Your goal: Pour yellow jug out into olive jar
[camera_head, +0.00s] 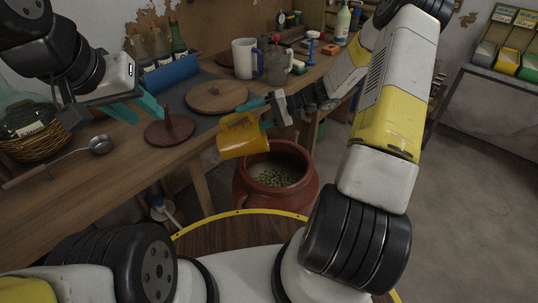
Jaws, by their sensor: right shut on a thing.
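The yellow jug (240,137) is held in the air beside the table edge, tilted, its mouth toward the lower right. My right gripper (262,112) is shut on it. The olive jar (242,187) is a wide reddish-brown clay pot standing below the jug, in front of the table. Green olives (276,177) show inside its open mouth. The jug is above the left part of the jar's rim and apart from it. I cannot see liquid leaving the jug. My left gripper (137,109) is over the table at the left, with teal fingers apart and nothing between them.
A brown wooden lid with a knob (170,130) and a round board (216,97) lie on the table. A white jug (244,58), a glass mug (278,68) and a blue bottle crate (172,74) stand behind. A ladle (99,145) and wicker demijohn (38,143) are left.

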